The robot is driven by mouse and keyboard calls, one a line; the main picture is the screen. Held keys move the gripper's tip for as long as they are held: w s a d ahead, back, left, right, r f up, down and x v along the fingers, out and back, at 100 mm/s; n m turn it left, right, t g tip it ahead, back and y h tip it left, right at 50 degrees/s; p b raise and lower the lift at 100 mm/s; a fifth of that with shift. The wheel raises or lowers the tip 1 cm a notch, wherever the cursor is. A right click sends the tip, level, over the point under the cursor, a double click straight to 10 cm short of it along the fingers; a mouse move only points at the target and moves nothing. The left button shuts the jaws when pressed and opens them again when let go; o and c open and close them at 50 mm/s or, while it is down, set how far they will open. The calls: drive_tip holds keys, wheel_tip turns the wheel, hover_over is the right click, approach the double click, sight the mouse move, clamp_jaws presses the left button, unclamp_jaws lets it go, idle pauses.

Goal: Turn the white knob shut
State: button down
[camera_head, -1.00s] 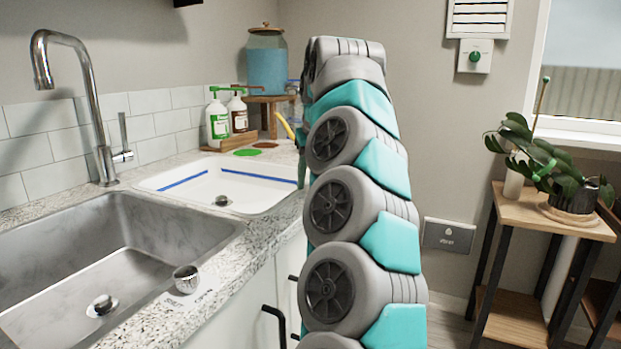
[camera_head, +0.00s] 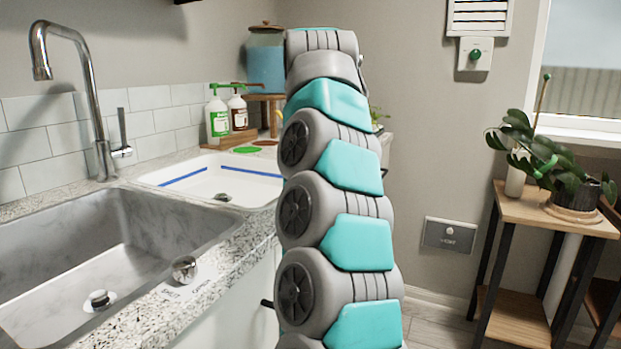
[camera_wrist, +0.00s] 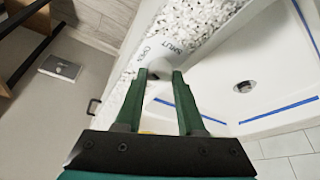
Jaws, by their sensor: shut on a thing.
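In the wrist view, my gripper (camera_wrist: 160,76) has its two green fingers reaching to the counter beside the white basin (camera_wrist: 222,62). It is shut on the pale white knob (camera_wrist: 159,72), of which only a little shows between the fingertips. Printed words OPEN and SHUT lie on the counter just beyond the fingertips. How far the knob is turned cannot be made out. In the head view, my arm hides the gripper and this knob; the white basin (camera_head: 240,190) with its blue line shows left of the arm.
A second, metal knob (camera_head: 184,269) stands by the steel sink (camera_head: 60,250). Soap bottles (camera_head: 218,118) and a blue-filled tank (camera_head: 266,70) stand behind the basin. A plant table (camera_head: 550,212) is at right. A wall plate (camera_head: 449,235) is low behind my arm.

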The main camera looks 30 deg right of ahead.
drive_tip(key=m+h, duration=0.1)
drive_tip(key=m, duration=0.2)
drive_tip(key=shift+r+m+g+p, duration=0.1)
drive_tip(key=shift+m+g+p, duration=0.2)
drive_tip(key=shift+p, duration=0.1)
drive_tip(key=shift+w+m+g+h+p, duration=0.1)
drive_tip(key=shift+m+g+h+p, duration=0.45)
drive_tip(key=shift+m, duration=0.95)
drive_tip(key=shift+a+m, duration=0.1)
drive_tip(key=shift+m, duration=0.2)
drive_tip(key=c, duration=0.5)
unclamp_jaws()
